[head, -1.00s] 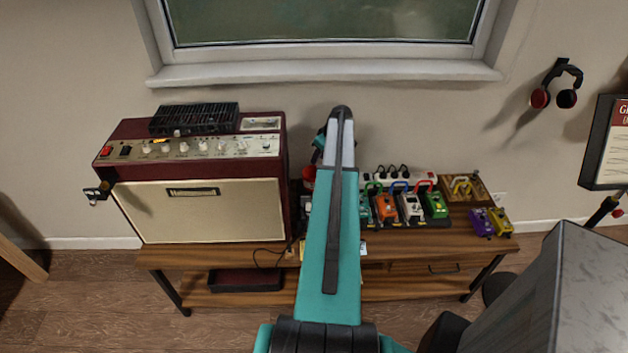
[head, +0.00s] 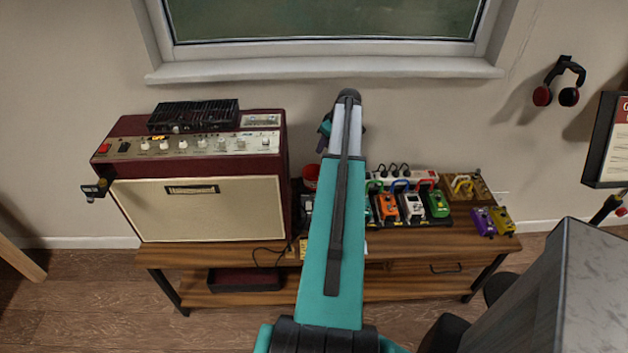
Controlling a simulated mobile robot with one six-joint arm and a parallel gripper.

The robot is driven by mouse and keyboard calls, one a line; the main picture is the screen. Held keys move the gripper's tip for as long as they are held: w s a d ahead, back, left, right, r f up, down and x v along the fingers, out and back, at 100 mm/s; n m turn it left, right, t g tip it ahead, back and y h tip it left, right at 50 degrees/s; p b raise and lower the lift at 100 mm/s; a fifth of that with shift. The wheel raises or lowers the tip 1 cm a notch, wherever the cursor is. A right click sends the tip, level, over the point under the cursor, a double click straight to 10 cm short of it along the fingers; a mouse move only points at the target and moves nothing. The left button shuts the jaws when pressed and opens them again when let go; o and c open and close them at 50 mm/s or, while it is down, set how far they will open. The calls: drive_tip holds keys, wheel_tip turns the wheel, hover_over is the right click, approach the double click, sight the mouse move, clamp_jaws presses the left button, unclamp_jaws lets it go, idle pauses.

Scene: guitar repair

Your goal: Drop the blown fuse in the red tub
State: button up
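A small red tub (head: 311,172) stands at the back of the wooden bench, just right of the amplifier. Its right side is partly hidden by my arm. My teal arm reaches forward over the middle of the bench, and a bit of my wrist shows left of its far end. My gripper is hidden behind the arm, so I cannot see its fingers or whether it holds anything. I cannot make out the blown fuse anywhere in this view.
A dark red amplifier (head: 200,205) with a black vented unit (head: 193,116) on top fills the bench's left side. Several colored pedals (head: 411,206), a white power strip (head: 410,174) and purple and yellow pedals (head: 482,222) sit right. A window sill (head: 325,70) is above.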

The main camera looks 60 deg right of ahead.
drive_tip(key=b+v, duration=0.1)
drive_tip(key=v, duration=0.6)
drive_tip(key=shift+r, duration=0.2)
idle(0.7)
